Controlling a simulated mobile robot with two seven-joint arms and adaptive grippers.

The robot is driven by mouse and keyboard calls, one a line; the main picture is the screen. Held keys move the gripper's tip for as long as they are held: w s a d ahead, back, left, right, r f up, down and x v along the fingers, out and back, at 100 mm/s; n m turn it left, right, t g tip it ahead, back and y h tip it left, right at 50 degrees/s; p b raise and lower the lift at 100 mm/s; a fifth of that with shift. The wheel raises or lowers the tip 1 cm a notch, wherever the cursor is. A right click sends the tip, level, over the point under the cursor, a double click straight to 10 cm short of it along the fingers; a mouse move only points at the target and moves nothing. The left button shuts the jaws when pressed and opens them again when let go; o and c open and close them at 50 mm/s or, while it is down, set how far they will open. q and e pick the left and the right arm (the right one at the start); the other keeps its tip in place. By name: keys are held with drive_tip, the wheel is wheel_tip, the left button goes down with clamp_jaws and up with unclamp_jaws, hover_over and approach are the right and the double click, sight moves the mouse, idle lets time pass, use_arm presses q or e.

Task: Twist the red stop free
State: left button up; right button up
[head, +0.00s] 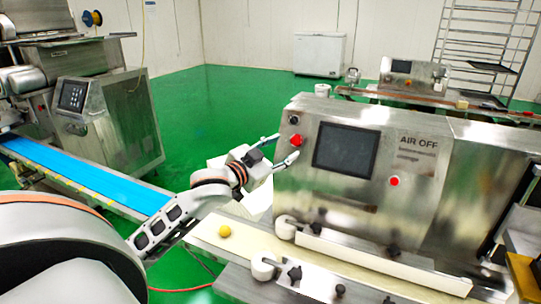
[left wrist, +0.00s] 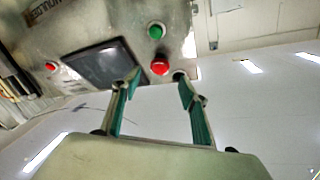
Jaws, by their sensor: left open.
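The red stop (head: 296,140) is a red mushroom button on the left part of the steel machine's front panel, left of the dark screen (head: 346,149). In the left wrist view the red stop (left wrist: 160,67) shows between the fingertips and beyond them. My left gripper (head: 285,147) is open, with its fingers pointing at the panel, one on each side of the stop in the picture. It also shows in the left wrist view (left wrist: 157,76), with nothing between its fingers. I cannot tell whether a fingertip touches the panel. My right gripper is not in view.
A green button (left wrist: 156,31) sits beside the stop, and a dark knob (head: 294,119) is above it. Another red button (head: 394,181) is right of the screen. A conveyor with a yellow ball (head: 224,231) runs below. A blue belt (head: 90,174) lies at left.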

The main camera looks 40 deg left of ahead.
use_arm(q)
drive_tip(key=shift+s+r, duration=0.1)
drive_tip(key=shift+s, duration=2.55)
